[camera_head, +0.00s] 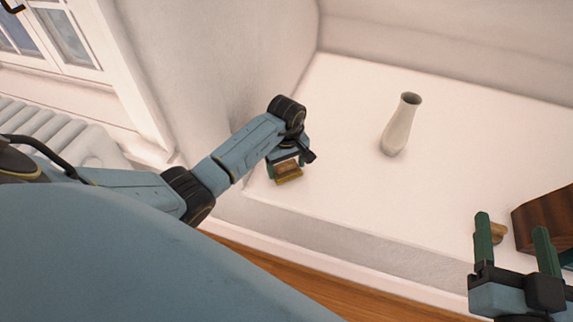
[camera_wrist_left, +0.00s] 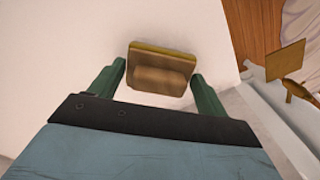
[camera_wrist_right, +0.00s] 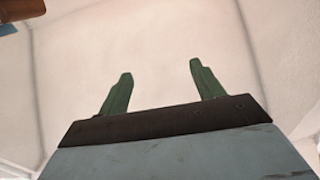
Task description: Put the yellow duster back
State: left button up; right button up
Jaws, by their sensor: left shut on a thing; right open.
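The yellow duster (camera_head: 289,179) is a small yellow-tan block with a brown raised part. It is between the fingers of my left gripper (camera_head: 287,165), near the left front edge of the white ledge (camera_head: 330,200). The left wrist view shows the duster (camera_wrist_left: 161,51) with a green finger on each side, shut on it. I cannot tell whether it touches the ledge. My right gripper (camera_head: 513,228) is open and empty at the lower right of the head view. Its two green fingers also stand apart in the right wrist view (camera_wrist_right: 160,70).
A pale vase (camera_head: 398,130) stands upright on the ledge. A dark brown wooden object (camera_head: 540,216) and a small tan wooden thing (camera_head: 498,232) are by my right gripper. The ledge between duster and vase is clear. A radiator (camera_head: 45,125) is at left.

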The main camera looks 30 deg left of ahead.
pick_arm(q)
jog(key=shift+f, duration=0.1)
pick_arm(e)
jog(key=shift+r, duration=0.2)
pick_arm(q)
jog(key=o, duration=0.9)
pick_arm(e)
jog(key=shift+a+r+t, duration=0.1)
jog(key=shift+r+t, duration=0.15)
jog(key=shift+t, duration=0.05)
